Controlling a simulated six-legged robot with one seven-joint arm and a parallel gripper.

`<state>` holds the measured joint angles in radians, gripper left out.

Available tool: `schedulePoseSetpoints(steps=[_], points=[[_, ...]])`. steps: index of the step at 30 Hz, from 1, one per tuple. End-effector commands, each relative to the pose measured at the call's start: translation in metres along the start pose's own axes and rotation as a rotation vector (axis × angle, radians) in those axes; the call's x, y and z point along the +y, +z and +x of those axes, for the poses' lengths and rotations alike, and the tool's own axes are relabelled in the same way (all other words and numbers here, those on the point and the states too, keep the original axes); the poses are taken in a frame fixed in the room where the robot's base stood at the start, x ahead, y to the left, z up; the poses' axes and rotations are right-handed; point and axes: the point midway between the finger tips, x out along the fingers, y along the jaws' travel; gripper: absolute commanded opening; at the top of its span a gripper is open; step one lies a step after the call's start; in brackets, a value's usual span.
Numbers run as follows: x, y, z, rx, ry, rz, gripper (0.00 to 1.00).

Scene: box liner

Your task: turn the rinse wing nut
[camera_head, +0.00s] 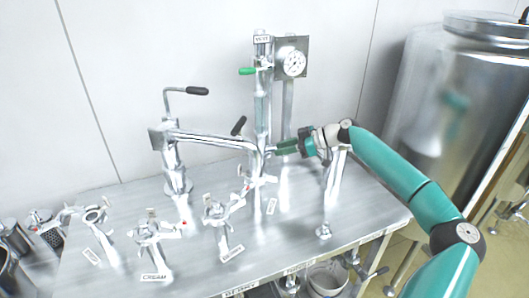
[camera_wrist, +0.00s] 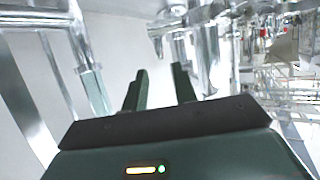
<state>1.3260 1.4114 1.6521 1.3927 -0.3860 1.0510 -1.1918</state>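I cannot read a rinse label for certain, so I cannot tell which fitting carries the rinse wing nut. Several metal valve fittings with small handles stand on the steel bench, one at the front left (camera_head: 152,238), one at the front centre (camera_head: 222,222), one at the column's foot (camera_head: 258,182). My gripper (camera_head: 280,148) is right beside the upright column (camera_head: 262,110), level with the end of a horizontal pipe (camera_head: 215,139). In the wrist view my gripper (camera_wrist: 160,80) has its two dark green fingers apart, with nothing seen between them. Contact with the metalwork cannot be told.
A gauge (camera_head: 293,64) and a green-handled valve (camera_head: 247,71) sit high on the column. A black-handled lever (camera_head: 197,91) rises at the left. A steel post (camera_head: 334,185) stands under my arm. A large tank (camera_head: 470,100) is at the right. The bench's (camera_head: 372,212) right end is mostly clear.

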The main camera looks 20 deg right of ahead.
Motion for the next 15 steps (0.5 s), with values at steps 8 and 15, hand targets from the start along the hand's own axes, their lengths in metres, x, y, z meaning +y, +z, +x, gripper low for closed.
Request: schedulePoseSetpoints(steps=[8, 15], points=[[0.001, 0.0, 0.052, 0.001, -0.003, 0.001, 0.28], [0.003, -0.001, 0.07, 0.0, 0.0, 0.0, 0.28]])
